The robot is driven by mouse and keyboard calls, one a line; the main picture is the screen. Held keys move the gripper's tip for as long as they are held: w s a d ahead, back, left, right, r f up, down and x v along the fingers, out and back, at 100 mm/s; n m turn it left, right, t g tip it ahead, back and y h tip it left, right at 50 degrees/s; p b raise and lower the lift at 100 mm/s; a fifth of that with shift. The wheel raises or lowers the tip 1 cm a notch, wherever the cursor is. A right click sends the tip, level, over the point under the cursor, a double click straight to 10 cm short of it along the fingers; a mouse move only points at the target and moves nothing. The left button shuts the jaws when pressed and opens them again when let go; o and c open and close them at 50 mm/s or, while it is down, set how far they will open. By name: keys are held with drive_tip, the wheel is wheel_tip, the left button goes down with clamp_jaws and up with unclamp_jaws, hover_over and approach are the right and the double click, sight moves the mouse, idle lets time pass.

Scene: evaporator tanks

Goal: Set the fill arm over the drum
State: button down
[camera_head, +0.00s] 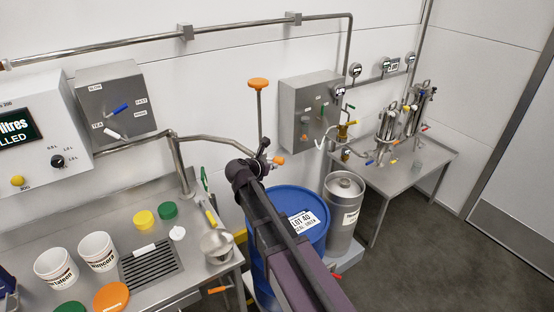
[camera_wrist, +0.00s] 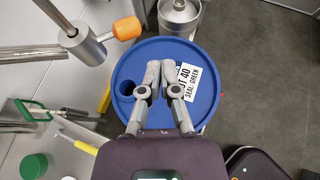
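The fill arm (camera_head: 222,141) is a bent metal pipe reaching right from a post on the bench. In the wrist view its end piece (camera_wrist: 86,46) is a metal cylinder with an orange handle (camera_wrist: 127,28), showing just left of the drum's rim.
The bench holds white buckets (camera_head: 97,250), coloured lids (camera_head: 111,296) and a drain grate (camera_head: 152,263). A steel keg (camera_head: 343,205) stands close right of the drum. A tall rod with an orange top (camera_head: 258,84) rises near the fill arm's end. Open floor lies at right.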

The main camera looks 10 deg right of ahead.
drive_tip(key=s, duration=0.1)
drive_tip(key=s+a+r+p, duration=0.1)
drive_tip(key=shift+s+r, duration=0.2)
drive_tip(key=shift+s, duration=0.15)
idle(0.4)
drive_tip(key=s+d+f+m+g+y, duration=0.2)
drive_tip(key=s+d+f+m+g, duration=0.1)
drive_tip(key=s+m, duration=0.4)
drive_tip(key=s+d+f+m+g+y, duration=0.3)
drive_tip(key=s+m, duration=0.4)
drive_tip(key=m, duration=0.4)
drive_tip(key=s+d+f+m+g+y, duration=0.3)
drive_tip(key=s+d+f+m, duration=0.1)
drive_tip(key=s+m, duration=0.4)
drive_tip(key=shift+d+m+g, duration=0.3)
drive_tip(key=shift+d+m, duration=0.2)
drive_tip(key=shift+m, duration=0.3)
